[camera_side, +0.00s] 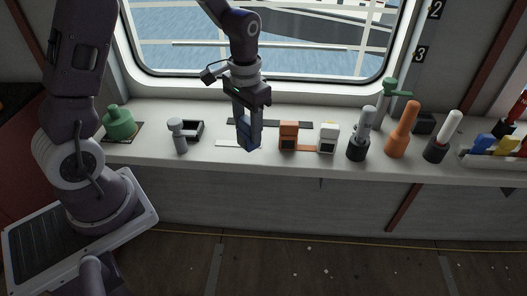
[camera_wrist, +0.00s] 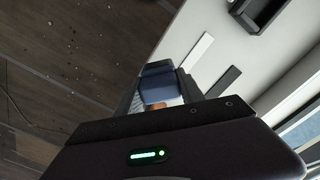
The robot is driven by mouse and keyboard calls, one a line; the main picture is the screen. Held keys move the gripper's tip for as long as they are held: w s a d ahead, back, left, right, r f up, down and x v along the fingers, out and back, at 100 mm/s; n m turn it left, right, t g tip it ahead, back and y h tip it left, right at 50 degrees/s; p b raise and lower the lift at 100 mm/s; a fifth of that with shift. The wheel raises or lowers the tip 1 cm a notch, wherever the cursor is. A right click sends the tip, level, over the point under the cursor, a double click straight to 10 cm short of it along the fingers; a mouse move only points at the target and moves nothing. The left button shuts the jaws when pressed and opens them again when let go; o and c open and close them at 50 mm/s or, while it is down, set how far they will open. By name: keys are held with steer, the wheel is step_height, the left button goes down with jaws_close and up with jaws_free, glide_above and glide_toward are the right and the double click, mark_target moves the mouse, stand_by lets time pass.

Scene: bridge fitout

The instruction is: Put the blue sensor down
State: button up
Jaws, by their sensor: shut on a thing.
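The blue sensor (camera_side: 246,132) is a small dark blue block, held between the fingers of my gripper (camera_side: 249,118) in the side view. My gripper points down and is shut on it. The sensor appears slightly above the white shelf (camera_side: 215,165), near a white strip; whether it touches the shelf is hard to tell. In the wrist view the blue sensor (camera_wrist: 158,88) shows between the dark fingers of my gripper (camera_wrist: 158,100), with a bit of orange below it. The sensor's lower side is hidden.
An orange block (camera_side: 288,136) and a white block (camera_side: 327,138) stand just right of the sensor. A dark tray (camera_side: 193,130) and grey knob (camera_side: 178,135) are left. Upright handles, including an orange one (camera_side: 402,130), stand further right. The shelf's front edge is close.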

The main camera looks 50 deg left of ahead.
mark_target(244, 127)
steer(key=shift+w+d, duration=0.1)
steer(key=shift+w, duration=0.1)
steer(key=w+a+r, duration=0.2)
steer(key=a+r, duration=0.1)
steer(key=a, duration=0.2)
steer(key=shift+f, duration=3.2)
steer(key=shift+f, duration=0.45)
steer(key=o, duration=1.5)
